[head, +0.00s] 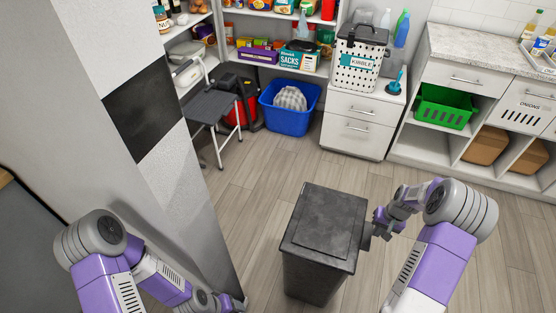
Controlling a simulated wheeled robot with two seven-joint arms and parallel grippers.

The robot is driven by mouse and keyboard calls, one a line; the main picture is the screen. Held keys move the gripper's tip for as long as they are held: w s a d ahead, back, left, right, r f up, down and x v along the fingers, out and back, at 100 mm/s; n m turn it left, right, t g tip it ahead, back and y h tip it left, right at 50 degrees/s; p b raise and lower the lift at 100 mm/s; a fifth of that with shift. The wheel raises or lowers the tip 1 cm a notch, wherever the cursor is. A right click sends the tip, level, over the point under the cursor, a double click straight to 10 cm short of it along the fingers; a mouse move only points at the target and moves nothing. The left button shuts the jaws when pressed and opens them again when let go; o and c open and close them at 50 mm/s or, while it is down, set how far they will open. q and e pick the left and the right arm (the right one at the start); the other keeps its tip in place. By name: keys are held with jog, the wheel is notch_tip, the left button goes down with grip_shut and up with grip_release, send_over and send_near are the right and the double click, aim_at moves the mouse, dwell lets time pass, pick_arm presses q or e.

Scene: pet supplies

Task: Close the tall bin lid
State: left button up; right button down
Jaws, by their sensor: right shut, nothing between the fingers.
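The tall bin (318,280) is dark grey and stands upright on the floor at the lower middle of the head view. Its square lid (325,220) lies flat across the top and looks down, with no opening visible. My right gripper (375,229) is shut and empty at the right side of the bin, close to the lid's right edge. I cannot tell whether it touches the bin. My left gripper (232,304) is low at the bottom edge, left of the bin and partly cut off; its fingers are too small to read.
A wall corner (185,180) rises close on the left, near my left arm. A grey step stool (212,106), a blue tub (290,118) and a white drawer unit (355,137) stand at the back. Open shelving with a green crate (445,116) is at the right. The floor between is clear.

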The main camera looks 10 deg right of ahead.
jog(key=shift+s+d+f+b, duration=0.1)
jog(key=shift+s+f+b, duration=0.1)
jog(key=shift+f, duration=0.5)
jog(key=shift+s+f+b, duration=0.1)
jog(key=shift+f+b, duration=0.15)
jog(key=shift+f, duration=0.4)
jog(key=shift+s+d+f+b, duration=0.1)
jog(key=shift+f+b, duration=0.1)
jog(key=shift+f, duration=0.5)
notch_tip(320, 180, up, 6)
jog(key=p, duration=0.4)
jog(key=s+d+r+p, duration=0.2)
jog(key=s+d, duration=0.2)
jog(key=d, duration=0.4)
jog(key=shift+s+d+r, duration=0.2)
jog(key=shift+s, duration=0.15)
